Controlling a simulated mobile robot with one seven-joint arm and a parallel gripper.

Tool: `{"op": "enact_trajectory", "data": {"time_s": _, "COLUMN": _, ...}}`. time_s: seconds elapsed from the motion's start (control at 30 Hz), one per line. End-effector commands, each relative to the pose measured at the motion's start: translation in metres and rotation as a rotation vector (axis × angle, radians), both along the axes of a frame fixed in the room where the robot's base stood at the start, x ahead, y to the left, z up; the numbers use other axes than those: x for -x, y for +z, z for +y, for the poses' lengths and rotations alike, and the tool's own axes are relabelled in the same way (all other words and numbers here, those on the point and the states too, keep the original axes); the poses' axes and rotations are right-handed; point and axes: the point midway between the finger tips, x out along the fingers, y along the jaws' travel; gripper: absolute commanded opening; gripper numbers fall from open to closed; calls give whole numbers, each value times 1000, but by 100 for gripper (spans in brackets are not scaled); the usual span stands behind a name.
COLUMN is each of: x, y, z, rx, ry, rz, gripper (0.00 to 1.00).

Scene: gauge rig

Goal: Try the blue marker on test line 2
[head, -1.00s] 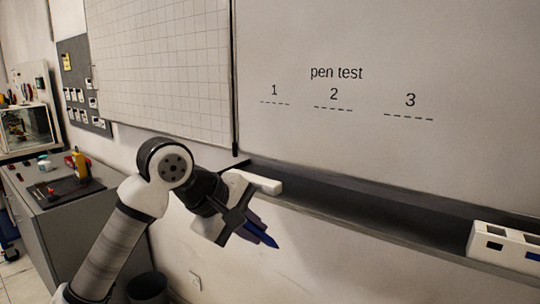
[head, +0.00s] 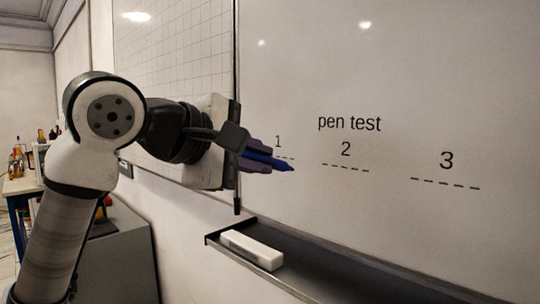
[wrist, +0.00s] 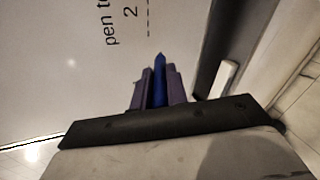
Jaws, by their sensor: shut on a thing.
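My gripper (head: 258,161) is shut on the blue marker (head: 280,164), which points right with its tip near dashed line 1 in the head view. I cannot tell whether the tip touches the board. In the wrist view the blue marker (wrist: 159,82) stands between the two purple fingers of my gripper (wrist: 158,85). Test line 2 (head: 345,168) is a row of black dashes under the number 2, to the right of the marker tip. It also shows in the wrist view (wrist: 148,20), beyond the tip. No ink mark shows on line 2.
The whiteboard (head: 430,80) carries "pen test" and line 3 (head: 445,183) at the right. A dark tray (head: 330,275) runs below it, with a white eraser (head: 251,250) at its left end. A gridded board (head: 175,60) hangs at the left.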

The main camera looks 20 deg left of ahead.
Motion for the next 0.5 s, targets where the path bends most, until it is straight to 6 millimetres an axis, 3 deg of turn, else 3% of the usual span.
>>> {"op": "enact_trajectory", "data": {"time_s": 0.5, "x": -44, "y": 0, "z": -17, "rx": 1, "ry": -2, "rz": 1, "gripper": 0}}
